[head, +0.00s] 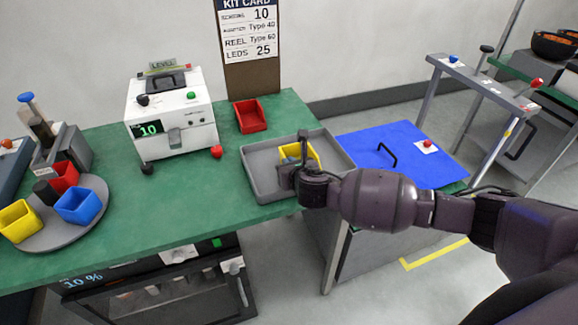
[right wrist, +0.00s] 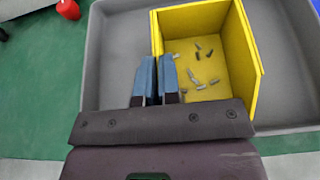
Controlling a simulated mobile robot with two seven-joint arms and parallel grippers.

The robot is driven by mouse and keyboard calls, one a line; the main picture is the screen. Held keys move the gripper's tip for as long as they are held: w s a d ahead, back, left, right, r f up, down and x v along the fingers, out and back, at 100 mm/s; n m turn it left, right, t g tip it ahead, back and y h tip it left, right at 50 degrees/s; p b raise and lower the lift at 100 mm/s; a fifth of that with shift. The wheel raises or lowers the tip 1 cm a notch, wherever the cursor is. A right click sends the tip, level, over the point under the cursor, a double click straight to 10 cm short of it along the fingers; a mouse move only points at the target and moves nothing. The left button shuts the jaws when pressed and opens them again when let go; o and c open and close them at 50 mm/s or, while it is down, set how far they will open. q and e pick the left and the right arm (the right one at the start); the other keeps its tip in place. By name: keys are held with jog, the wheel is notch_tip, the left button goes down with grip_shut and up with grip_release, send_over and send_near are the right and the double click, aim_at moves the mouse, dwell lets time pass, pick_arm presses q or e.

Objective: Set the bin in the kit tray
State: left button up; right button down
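The grey kit tray (head: 262,168) lies on the green bench near its right end. It also shows in the right wrist view (right wrist: 115,50). A yellow bin (head: 314,157) is within the tray's outline, towards its far right part. In the right wrist view the bin (right wrist: 210,88) holds several small grey pieces. My right gripper (head: 297,168) is at the bin's near-left side. Its blue fingers (right wrist: 157,78) are close together with the bin's left wall between them. I cannot tell whether the bin's underside touches the tray. My left gripper is out of view.
A red bin (head: 250,116) stands behind the tray. A white instrument (head: 172,118) with a red knob (head: 216,152) stands to the left. A round grey turntable (head: 50,228) carries red, blue and yellow bins. A blue panel (head: 365,150) with a black handle lies right of the tray.

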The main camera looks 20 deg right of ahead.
jog(key=shift+f, duration=0.1)
jog(key=c, duration=1.3)
grip_release()
jog(key=shift+c, duration=0.2)
jog(key=p+v, duration=0.1)
jog(key=v, duration=1.1)
jog(key=shift+p, duration=0.4)
